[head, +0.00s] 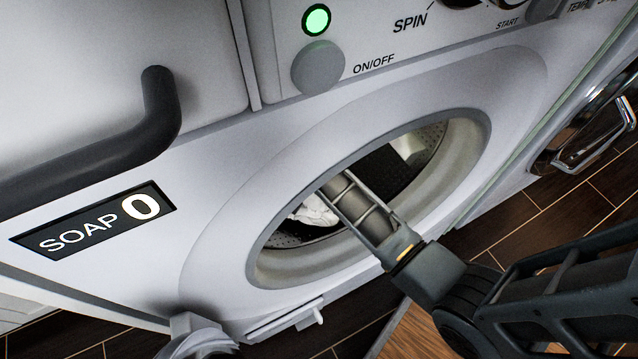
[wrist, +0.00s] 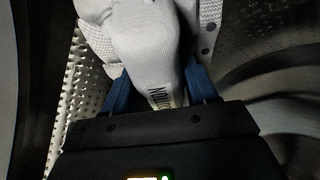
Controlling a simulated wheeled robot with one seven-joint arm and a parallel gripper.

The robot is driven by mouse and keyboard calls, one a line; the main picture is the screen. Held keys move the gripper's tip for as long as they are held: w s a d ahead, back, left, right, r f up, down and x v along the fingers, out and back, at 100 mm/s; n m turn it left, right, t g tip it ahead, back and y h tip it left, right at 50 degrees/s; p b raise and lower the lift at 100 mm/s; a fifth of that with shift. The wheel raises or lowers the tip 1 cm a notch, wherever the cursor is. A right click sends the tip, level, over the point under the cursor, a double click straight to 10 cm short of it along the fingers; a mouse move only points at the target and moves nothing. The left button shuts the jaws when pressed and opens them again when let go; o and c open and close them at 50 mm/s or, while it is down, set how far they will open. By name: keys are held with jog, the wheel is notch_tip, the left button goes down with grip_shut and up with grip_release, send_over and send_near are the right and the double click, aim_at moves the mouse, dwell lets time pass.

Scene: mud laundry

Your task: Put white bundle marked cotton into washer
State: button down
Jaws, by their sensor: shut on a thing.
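The washer (head: 215,225) stands in front of me, and its round front opening is clear. My arm reaches through that opening, and in the head view my gripper's fingertips are hidden inside the drum. In the wrist view my gripper (wrist: 163,92) is shut on the white bundle (wrist: 145,50), with a blue finger at each side. Dark lettering on the bundle reads partly as "COTTON", seen sideways. The bundle is inside the drum (wrist: 265,80). A piece of white cloth (head: 316,211) also shows through the opening in the head view.
The ON/OFF button (head: 318,67) has a green light (head: 316,20) above it. A soap panel (head: 95,222) showing 0 and a dark curved handle (head: 160,110) are at left. Another appliance with a chrome latch (head: 600,140) stands at right. The floor is dark tile.

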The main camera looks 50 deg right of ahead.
jog(key=shift+f, duration=0.45)
jog(key=shift+f, duration=0.45)
jog(key=shift+f, duration=0.15)
jog(key=shift+c, duration=1.6)
grip_release()
jog(key=p+v, duration=0.4)
jog(key=v, duration=0.9)
jog(key=shift+d, duration=0.1)
